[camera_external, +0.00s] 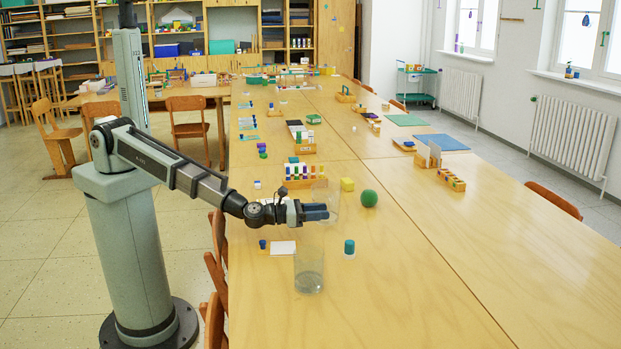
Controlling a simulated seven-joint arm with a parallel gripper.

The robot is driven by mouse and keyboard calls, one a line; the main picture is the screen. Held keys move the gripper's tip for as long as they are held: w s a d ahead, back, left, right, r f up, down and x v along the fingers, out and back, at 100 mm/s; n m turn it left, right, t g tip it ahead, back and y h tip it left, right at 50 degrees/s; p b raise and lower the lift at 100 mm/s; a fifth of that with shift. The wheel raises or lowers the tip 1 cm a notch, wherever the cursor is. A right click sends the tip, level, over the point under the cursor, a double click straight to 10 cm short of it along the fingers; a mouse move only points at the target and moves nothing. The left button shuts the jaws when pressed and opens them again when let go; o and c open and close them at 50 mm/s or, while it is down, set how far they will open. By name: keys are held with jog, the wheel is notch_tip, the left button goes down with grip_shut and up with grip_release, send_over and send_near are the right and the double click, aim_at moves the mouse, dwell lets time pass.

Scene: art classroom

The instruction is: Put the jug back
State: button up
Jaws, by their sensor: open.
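A clear see-through vessel (332,195), which looks like the jug, stands on the long wooden table (410,270) at my gripper. My gripper (318,212) reaches in from the left, low over the table, with its blue fingers open. The fingers overlap the vessel in the picture; I cannot tell whether they are around it, touching it or in front of it. A second clear container (309,272), a tall cylinder with a greyish bottom, stands upright nearer the camera, apart from the fingers.
A green ball (369,198) and yellow block (347,184) lie just beyond my gripper. A rack of markers (304,172) stands behind it. A white card (282,248), small blue bottle (262,245) and teal-capped jar (349,248) are nearby. The table's right front is clear.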

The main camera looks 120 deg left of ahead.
jog(key=v, duration=0.7)
jog(key=shift+s+d, duration=0.25)
jog(key=shift+s, duration=0.05)
